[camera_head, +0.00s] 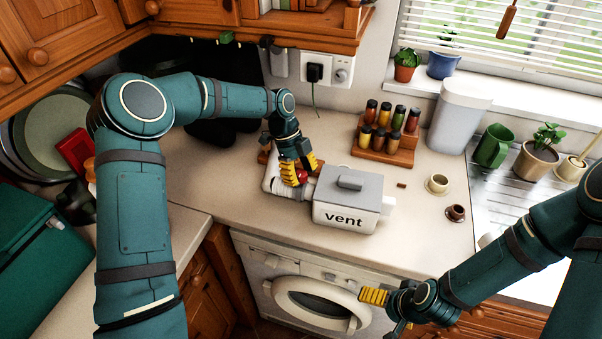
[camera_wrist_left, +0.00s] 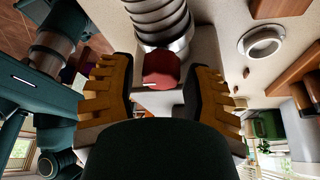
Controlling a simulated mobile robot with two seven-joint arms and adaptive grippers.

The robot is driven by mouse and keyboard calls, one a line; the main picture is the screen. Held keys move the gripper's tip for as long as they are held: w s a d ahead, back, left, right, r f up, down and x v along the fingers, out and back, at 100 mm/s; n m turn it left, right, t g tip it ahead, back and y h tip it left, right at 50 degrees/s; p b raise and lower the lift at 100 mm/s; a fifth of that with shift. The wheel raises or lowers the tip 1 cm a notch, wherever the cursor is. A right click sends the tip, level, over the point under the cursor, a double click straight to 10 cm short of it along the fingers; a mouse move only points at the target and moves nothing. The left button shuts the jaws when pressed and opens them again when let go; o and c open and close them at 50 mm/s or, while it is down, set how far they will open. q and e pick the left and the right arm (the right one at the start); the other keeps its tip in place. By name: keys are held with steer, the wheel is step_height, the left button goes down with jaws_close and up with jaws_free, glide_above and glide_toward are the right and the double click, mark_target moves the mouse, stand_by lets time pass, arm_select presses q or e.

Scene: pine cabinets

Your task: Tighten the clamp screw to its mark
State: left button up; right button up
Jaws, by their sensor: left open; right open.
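The clamp screw has a dark red head (camera_wrist_left: 162,68), which also shows in the head view (camera_head: 301,177). It sits against a metal clamp band (camera_wrist_left: 178,49) around a ribbed pale hose (camera_wrist_left: 157,14). The hose (camera_head: 286,188) joins the left side of a grey-lidded white box (camera_head: 344,214) marked "vent". My left gripper (camera_head: 301,169) is over the screw, open, with its yellow fingers on either side of the red head in the left wrist view (camera_wrist_left: 160,92). I cannot make out the mark clearly. My right gripper (camera_head: 373,297) is open and empty in front of the washing machine.
A spice rack (camera_head: 385,151) stands behind the box. Two small cups (camera_head: 437,184) (camera_head: 455,213) and a small brown piece (camera_head: 401,185) lie to its right. A wall socket (camera_head: 327,69) is behind. The counter (camera_head: 415,240) right of the box is mostly clear.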

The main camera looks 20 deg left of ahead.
arm_select(q)
steer(key=v, duration=1.1)
steer(key=shift+a+r, duration=0.25)
steer(key=shift+r, duration=0.1)
steer(key=shift+w, duration=0.1)
